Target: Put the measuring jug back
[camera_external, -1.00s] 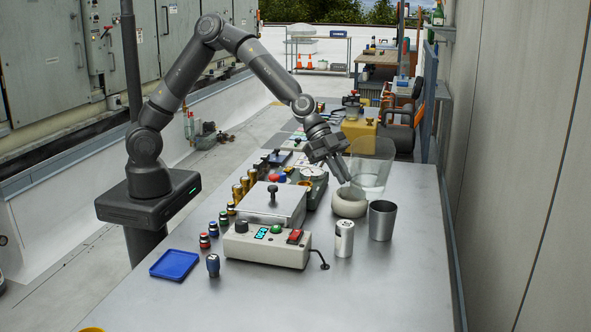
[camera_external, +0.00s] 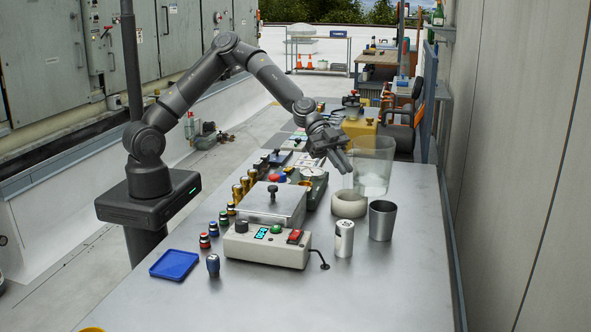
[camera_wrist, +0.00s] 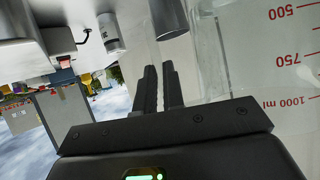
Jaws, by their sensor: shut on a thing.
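The measuring jug (camera_external: 374,160) is clear, with pale content low inside, and stands about upright behind the pale ring and the metal cup in the external view. I cannot tell whether its base touches the table. My gripper (camera_external: 347,166) is at its left side, below the rim, shut on its wall. In the wrist view the jug (camera_wrist: 285,75) fills the right side, with red marks for 500, 750 and 1000 ml. The fingers (camera_wrist: 160,85) are nearly together there; the gripped bit of wall is hard to see.
A pale ring (camera_external: 349,206), a metal cup (camera_external: 382,223) and a white can (camera_external: 344,239) stand close in front of the jug. A control box (camera_external: 266,245) is to the left, with a blue tray (camera_external: 175,265) beyond. The right front table is clear.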

